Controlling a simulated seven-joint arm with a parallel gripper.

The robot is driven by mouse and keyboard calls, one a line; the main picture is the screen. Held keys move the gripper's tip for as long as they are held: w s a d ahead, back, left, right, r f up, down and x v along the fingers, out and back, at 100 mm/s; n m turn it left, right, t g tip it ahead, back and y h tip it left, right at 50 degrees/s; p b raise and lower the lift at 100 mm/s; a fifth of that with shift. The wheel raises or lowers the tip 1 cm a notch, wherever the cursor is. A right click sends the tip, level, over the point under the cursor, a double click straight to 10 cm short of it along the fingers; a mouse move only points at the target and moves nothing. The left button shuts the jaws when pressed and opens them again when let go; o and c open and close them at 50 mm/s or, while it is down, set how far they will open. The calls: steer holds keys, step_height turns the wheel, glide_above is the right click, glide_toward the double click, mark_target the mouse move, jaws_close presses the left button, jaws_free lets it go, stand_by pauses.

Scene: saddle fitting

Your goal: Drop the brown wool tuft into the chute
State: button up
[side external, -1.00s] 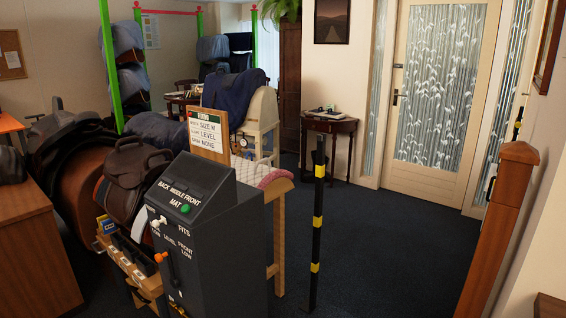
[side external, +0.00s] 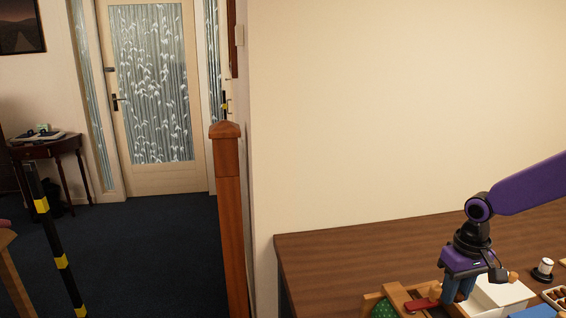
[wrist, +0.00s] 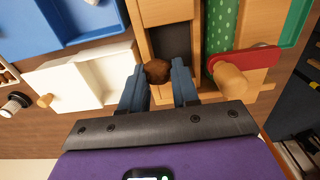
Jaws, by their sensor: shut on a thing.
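In the wrist view my gripper (wrist: 159,78) is shut on the brown wool tuft (wrist: 157,71), a small round brown clump between the blue fingertips. Behind the tuft lies a dark rectangular opening (wrist: 173,42) framed in light wood, which looks like the chute. The tuft overlaps the near end of this opening; I cannot tell its height above it. In the side external view my gripper (side external: 459,288) is low over the wooden fixture (side external: 397,296) at the lower right, and the tuft cannot be made out there.
A red lever with a wooden knob (wrist: 232,80) lies just right of my gripper. A white box (wrist: 80,78) and a blue tray (wrist: 75,20) are at left. A green dotted strip (wrist: 294,20) is at upper right. The brown table (side external: 340,255) is bare toward its left.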

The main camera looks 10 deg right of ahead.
steer(key=o, duration=1.1)
step_height(320, 180, up, 17)
steer(key=shift+r, duration=0.2)
steer(key=shift+s, duration=0.1)
steer(key=s+d+f+n, duration=0.1)
steer(key=s+f+n, duration=0.2)
steer(key=s, duration=0.6)
steer(key=s+d+f+n, duration=0.1)
steer(key=s+f+n, duration=0.3)
steer(key=s, duration=0.5)
steer(key=s+d+f+n, duration=0.1)
steer(key=s+f+n, duration=0.3)
steer(key=s, duration=0.6)
steer(key=shift+n, duration=0.8)
